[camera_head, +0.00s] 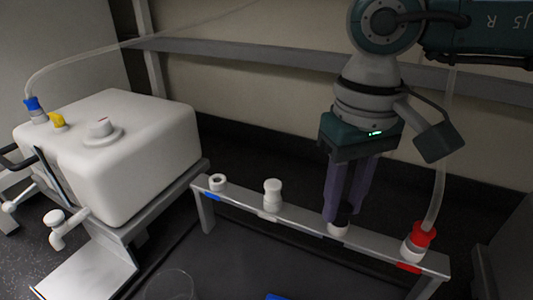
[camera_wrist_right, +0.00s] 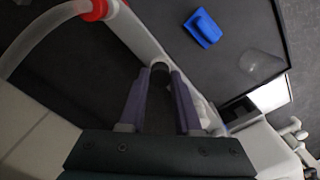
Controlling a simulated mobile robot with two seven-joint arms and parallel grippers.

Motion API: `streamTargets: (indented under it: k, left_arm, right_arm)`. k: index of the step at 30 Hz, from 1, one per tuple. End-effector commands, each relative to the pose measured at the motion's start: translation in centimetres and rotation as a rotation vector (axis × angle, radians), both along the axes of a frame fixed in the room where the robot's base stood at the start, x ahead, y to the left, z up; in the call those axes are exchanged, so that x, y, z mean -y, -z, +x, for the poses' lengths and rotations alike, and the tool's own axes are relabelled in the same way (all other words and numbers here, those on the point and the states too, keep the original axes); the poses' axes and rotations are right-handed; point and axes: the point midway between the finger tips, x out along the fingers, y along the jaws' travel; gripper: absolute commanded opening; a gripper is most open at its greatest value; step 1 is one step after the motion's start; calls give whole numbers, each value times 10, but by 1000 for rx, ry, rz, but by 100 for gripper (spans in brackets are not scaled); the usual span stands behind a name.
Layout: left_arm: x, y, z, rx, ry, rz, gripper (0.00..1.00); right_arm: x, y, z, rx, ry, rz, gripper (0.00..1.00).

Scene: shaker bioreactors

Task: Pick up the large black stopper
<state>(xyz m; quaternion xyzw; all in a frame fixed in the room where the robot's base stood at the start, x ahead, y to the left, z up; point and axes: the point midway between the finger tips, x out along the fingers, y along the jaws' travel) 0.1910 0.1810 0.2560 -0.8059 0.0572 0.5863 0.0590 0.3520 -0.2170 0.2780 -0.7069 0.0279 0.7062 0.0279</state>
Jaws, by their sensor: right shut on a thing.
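The black stopper (camera_head: 342,217) shows as a small dark piece between my right fingertips, at the third holder of the metal rail (camera_head: 305,224). My right gripper (camera_head: 343,212) points down with its two purple fingers shut on the stopper. In the right wrist view the dark stopper (camera_wrist_right: 160,67) sits between the tips of my right gripper (camera_wrist_right: 160,74), over a white ring. The fingers hide much of the stopper, and I cannot tell whether it is clear of the holder. My left gripper is not in view.
The rail also holds an open white ring (camera_head: 217,182), a white capped piece (camera_head: 272,194) and a red connector (camera_head: 424,232) with a clear tube rising close to my right wrist. A white tank (camera_head: 120,150) stands left. A glass vessel (camera_head: 170,284) and blue object (camera_wrist_right: 203,27) lie in front.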

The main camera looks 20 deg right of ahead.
Motion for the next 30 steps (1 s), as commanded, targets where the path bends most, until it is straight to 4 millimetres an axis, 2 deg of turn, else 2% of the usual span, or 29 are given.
streamTargets:
  k: [1, 6, 20, 26, 30]
  left_arm:
    - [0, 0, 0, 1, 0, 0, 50]
    - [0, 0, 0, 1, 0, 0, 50]
    - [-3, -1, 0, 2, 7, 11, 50]
    - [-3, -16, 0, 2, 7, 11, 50]
    - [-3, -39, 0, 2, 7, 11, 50]
  right_arm:
    - [0, 0, 0, -1, 0, -1, 19]
    - [0, 0, 0, -2, 0, -1, 0]
    - [0, 0, -1, -2, 0, -1, 0]
    - [0, -19, 0, -1, 1, -1, 0]
    - [0, -47, 0, -1, 1, -1, 0]
